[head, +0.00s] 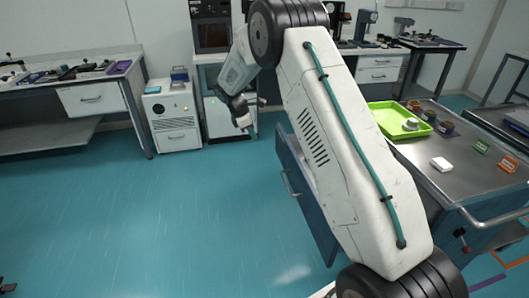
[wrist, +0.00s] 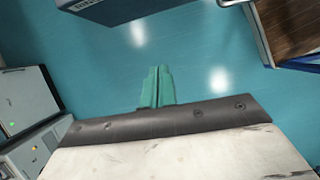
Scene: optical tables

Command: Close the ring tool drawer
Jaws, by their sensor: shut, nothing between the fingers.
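A blue-grey drawer (head: 308,195) stands pulled out from the steel table on the right in the head view, with a bar handle (head: 290,184) on its front. My arm hides part of the drawer and its inside. In the wrist view, a drawer with a brown inside (wrist: 292,22) and a metal handle (wrist: 262,32) shows at the upper right. My gripper (head: 254,131) is up and to the left of the drawer in the head view, apart from it. Its teal fingers (wrist: 157,86) are together and empty over the floor in the wrist view.
A white cabinet (head: 172,118) and a bench with a white drawer (head: 92,98) stand at the back left. The teal floor (head: 190,210) left of the drawer is clear.

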